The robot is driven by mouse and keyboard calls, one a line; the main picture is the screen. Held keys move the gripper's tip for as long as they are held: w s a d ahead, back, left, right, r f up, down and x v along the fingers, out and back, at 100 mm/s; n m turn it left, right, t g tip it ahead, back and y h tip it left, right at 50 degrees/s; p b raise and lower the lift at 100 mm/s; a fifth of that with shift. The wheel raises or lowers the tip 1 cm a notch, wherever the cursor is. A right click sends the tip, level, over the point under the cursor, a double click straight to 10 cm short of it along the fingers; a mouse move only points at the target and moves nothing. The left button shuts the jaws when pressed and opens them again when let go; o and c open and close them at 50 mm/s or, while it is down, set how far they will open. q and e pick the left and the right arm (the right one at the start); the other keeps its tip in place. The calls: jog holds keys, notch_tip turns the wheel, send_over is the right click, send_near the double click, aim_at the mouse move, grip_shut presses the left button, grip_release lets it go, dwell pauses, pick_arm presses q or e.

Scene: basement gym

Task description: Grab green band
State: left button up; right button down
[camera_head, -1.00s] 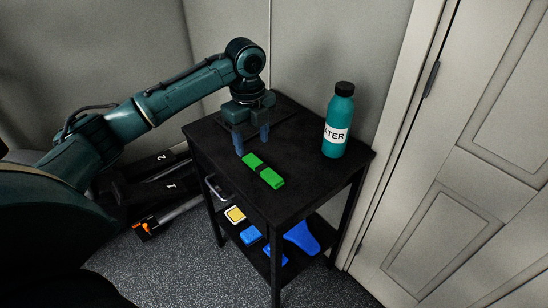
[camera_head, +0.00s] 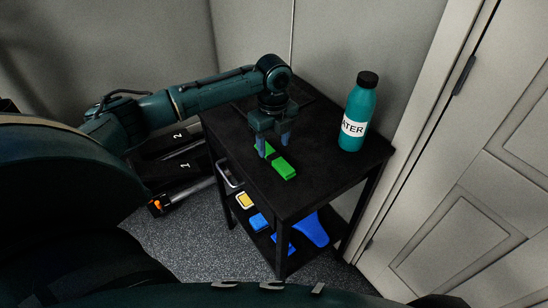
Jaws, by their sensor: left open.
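The green band (camera_head: 284,170) lies on the black table top as two bright green blocks in a line. Its far block is partly hidden behind my left gripper's fingers. My left gripper (camera_head: 273,147) is open and points down over the far part of the band, with one finger on each side of it in the picture. I cannot tell how high the fingertips are above the table. My right gripper is not in view.
A teal water bottle (camera_head: 358,115) stands on the black table (camera_head: 310,190), right of the gripper. The lower shelf holds blue items (camera_head: 314,229) and a yellow-white item (camera_head: 245,200). Walls stand behind, and a panelled door (camera_head: 455,225) is at the right.

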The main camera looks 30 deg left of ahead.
aim_at(274, 156)
pick_arm(q)
notch_tip(274, 156, down, 4)
jog(key=shift+r, duration=0.15)
jog(key=c, duration=1.1)
jog(key=shift+r, duration=0.1)
